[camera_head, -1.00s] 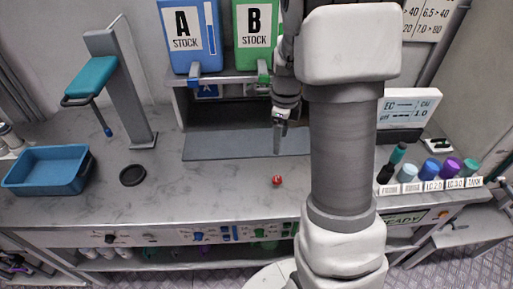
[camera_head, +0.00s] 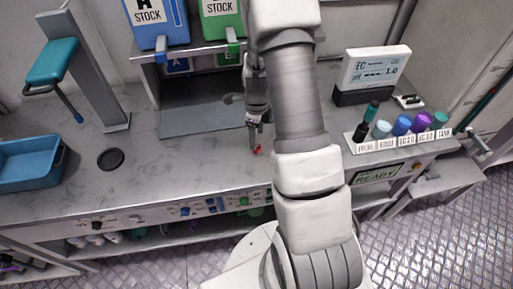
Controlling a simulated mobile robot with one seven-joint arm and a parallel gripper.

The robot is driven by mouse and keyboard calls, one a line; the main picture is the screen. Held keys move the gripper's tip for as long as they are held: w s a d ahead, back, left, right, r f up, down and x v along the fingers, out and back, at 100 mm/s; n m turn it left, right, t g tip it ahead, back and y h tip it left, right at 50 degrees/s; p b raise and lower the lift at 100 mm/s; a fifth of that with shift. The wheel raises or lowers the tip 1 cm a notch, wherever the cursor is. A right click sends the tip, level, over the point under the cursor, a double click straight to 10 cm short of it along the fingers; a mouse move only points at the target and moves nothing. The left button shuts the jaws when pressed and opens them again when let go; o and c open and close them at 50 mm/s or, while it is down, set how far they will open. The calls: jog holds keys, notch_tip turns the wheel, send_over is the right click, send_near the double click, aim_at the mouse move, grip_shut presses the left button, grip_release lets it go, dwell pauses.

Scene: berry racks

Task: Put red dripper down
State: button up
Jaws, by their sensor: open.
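The small red dripper (camera_head: 258,149) lies on the grey bench top, near its front edge, in the head camera view. My gripper (camera_head: 254,147) points down right at it, with the fingers at bench level. The gripper is open. The fingers partly cover the dripper, and I cannot tell whether they stand around it, touch it or are just beside it.
A dark grey mat (camera_head: 200,108) lies behind. A black disc (camera_head: 110,159) and a blue tray (camera_head: 30,163) are to the left. Several coloured-cap bottles (camera_head: 403,126) stand in a labelled rack at right. Bench between disc and gripper is clear.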

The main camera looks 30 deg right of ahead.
aim_at(257, 149)
jog(key=shift+w+f+p, duration=0.15)
jog(key=shift+f+p, duration=0.35)
jog(key=shift+f, duration=2.05)
jog(key=shift+c, duration=0.3)
grip_shut()
